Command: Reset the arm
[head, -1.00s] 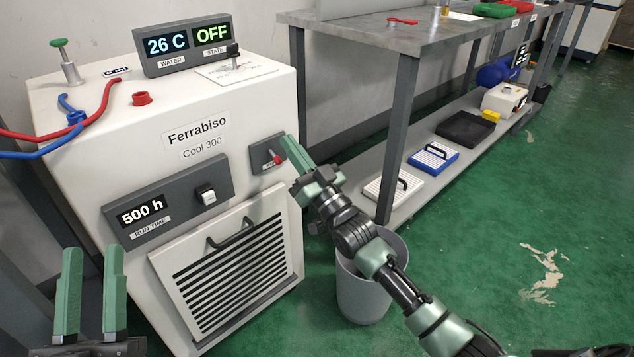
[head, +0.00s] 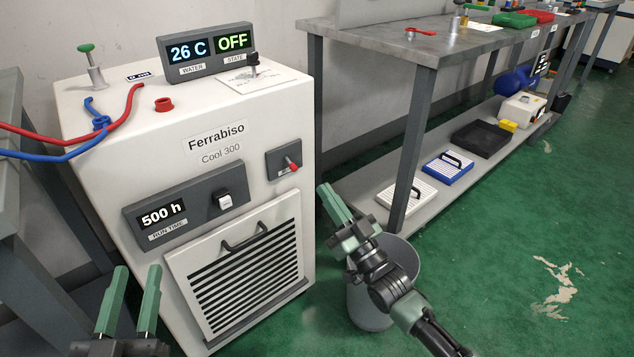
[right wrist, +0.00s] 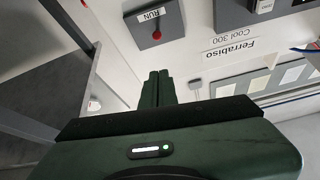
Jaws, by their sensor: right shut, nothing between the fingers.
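My right gripper (head: 333,203) is shut and empty, to the right of the white Ferrabiso Cool 300 machine (head: 100,135) and apart from it in the head view. Its closed fingers (right wrist: 158,88) also show in the right wrist view. The red switch lever (head: 291,164) on its grey plate is uncovered, up and left of these fingertips; it also shows in the right wrist view (right wrist: 157,35), beside the label RUN. The state display (head: 233,41) reads OFF. My left gripper (head: 134,290) is open and empty at the lower left, in front of the machine.
A grey bin (head: 368,310) stands on the green floor behind my right arm. A metal workbench (head: 400,45) with a lower shelf (head: 375,186) holds trays at the right. Red and blue hoses (head: 105,120) lie over the machine's left side. The floor at right is clear.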

